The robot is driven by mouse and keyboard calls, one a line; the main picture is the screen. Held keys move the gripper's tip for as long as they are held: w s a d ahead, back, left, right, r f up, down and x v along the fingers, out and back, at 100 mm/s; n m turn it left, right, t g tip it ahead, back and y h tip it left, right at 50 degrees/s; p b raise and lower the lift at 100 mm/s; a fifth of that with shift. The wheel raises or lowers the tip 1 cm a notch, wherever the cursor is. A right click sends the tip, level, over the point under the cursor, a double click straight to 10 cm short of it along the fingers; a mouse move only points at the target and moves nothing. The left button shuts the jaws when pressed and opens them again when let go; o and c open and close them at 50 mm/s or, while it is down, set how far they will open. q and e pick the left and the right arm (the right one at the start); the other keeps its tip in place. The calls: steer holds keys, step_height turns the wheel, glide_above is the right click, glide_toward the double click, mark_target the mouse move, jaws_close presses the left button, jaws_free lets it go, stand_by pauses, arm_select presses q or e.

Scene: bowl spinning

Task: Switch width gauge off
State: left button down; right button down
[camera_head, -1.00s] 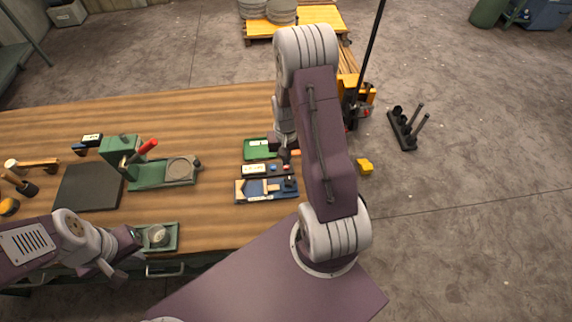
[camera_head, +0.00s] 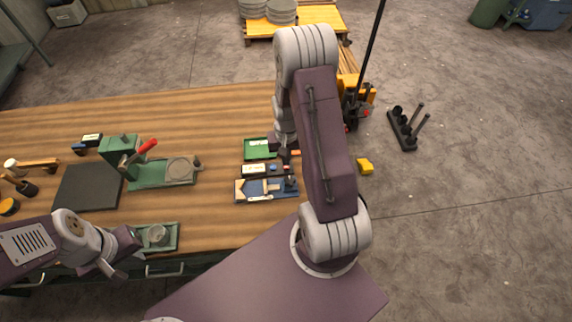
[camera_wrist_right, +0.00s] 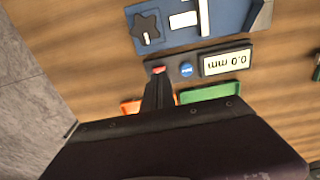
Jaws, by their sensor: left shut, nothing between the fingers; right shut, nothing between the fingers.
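The width gauge is a dark box (camera_wrist_right: 215,68) with a pale display reading "0.0 mm", upside down in the right wrist view. It has a blue button (camera_wrist_right: 187,70) and a red button (camera_wrist_right: 158,69). In the head view the gauge (camera_head: 256,170) lies near the table's right end. My right gripper (camera_wrist_right: 158,78) is shut and empty, its tip at the red button; whether it touches or presses is unclear. In the head view the right gripper (camera_head: 286,160) is partly hidden by my arm. My left gripper (camera_head: 118,272) is shut and empty near the table's front edge.
A blue fixture (camera_head: 246,197) with a slide lies in front of the gauge, and a green tray (camera_head: 256,149) behind it. An orange piece (camera_wrist_right: 132,106) lies beside the right gripper. A green press (camera_head: 122,149) stands left. The table's middle is clear.

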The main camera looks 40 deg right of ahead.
steer(key=shift+f+b, duration=0.75)
steer(key=shift+f, duration=0.35)
stand_by(0.3)
steer(key=shift+r, duration=0.15)
step_height(320, 180, up, 7)
steer(key=p, duration=0.6)
